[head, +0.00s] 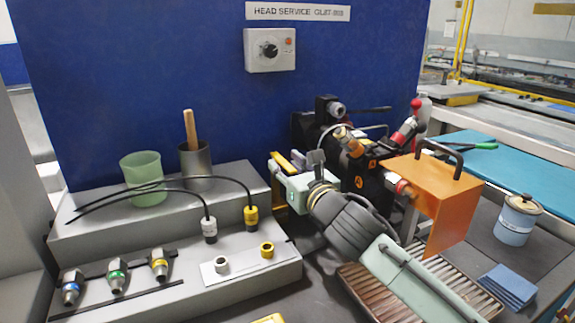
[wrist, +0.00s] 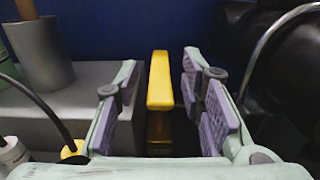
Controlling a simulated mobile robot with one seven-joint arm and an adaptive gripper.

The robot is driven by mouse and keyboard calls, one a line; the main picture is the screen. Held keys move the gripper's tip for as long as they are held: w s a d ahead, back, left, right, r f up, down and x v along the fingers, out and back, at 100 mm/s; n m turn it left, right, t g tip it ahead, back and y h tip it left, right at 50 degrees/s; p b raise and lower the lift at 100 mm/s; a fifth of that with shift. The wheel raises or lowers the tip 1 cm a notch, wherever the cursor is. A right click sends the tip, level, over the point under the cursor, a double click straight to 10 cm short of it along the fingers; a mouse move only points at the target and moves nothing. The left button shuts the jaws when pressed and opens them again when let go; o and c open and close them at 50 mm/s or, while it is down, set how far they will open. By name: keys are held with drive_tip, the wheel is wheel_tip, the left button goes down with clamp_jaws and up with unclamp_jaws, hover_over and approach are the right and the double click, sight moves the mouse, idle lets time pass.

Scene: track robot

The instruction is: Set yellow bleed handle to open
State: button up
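The yellow bleed handle (wrist: 160,82) stands upright in the middle of the wrist view, with a darker lower part beneath it. My gripper (wrist: 160,72) is open, with one purple-padded finger on each side of the handle. Gaps show between the handle and both fingers, and the right gap looks narrower near the tip. In the head view my gripper (head: 294,164) is beside the black machine, and part of the yellow handle (head: 279,161) shows at its left finger. My gripper and arm hide the rest there.
A grey stepped bench (head: 235,278) on the left bears a green beaker (head: 143,179), a metal cup (head: 196,166) and several connectors. The black machine (head: 376,180) and an orange cover (head: 442,204) stand to the right. A blue panel (head: 150,80) rises behind. A slatted tray (head: 362,290) lies below my arm.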

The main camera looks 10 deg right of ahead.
clamp_jaws()
idle(0.3)
idle(0.5)
